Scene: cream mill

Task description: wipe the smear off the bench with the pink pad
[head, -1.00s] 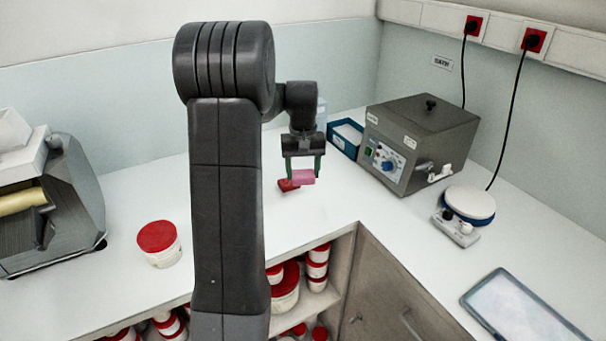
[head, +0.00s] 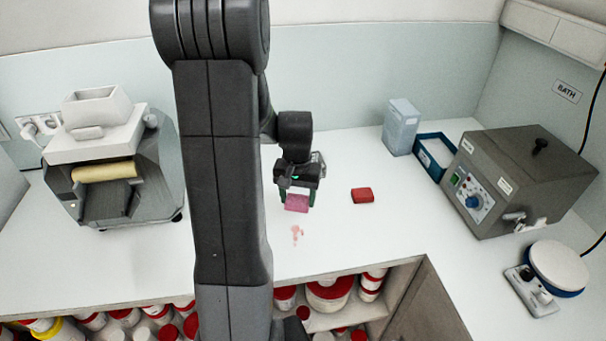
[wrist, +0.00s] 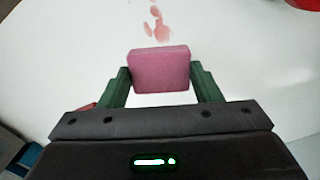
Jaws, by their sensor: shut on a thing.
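The pink pad (head: 297,203) is held between the green fingers of my gripper (head: 298,200), just above the bench (head: 340,240). In the wrist view the pad (wrist: 160,70) sits squarely between both fingertips (wrist: 160,84). The smear (head: 297,234) is a small, patchy pinkish-red mark on the white bench, a little nearer the front edge than the pad. In the wrist view the smear (wrist: 157,22) shows just beyond the pad's far edge. The pad looks apart from the smear.
A red block (head: 362,195) lies on the bench to the right of my gripper. A mill with a cream roller (head: 108,172) stands at the left. A pale blue box (head: 401,127), a blue tray (head: 452,152) and a grey bath (head: 520,180) stand at the right. Bench around the smear is clear.

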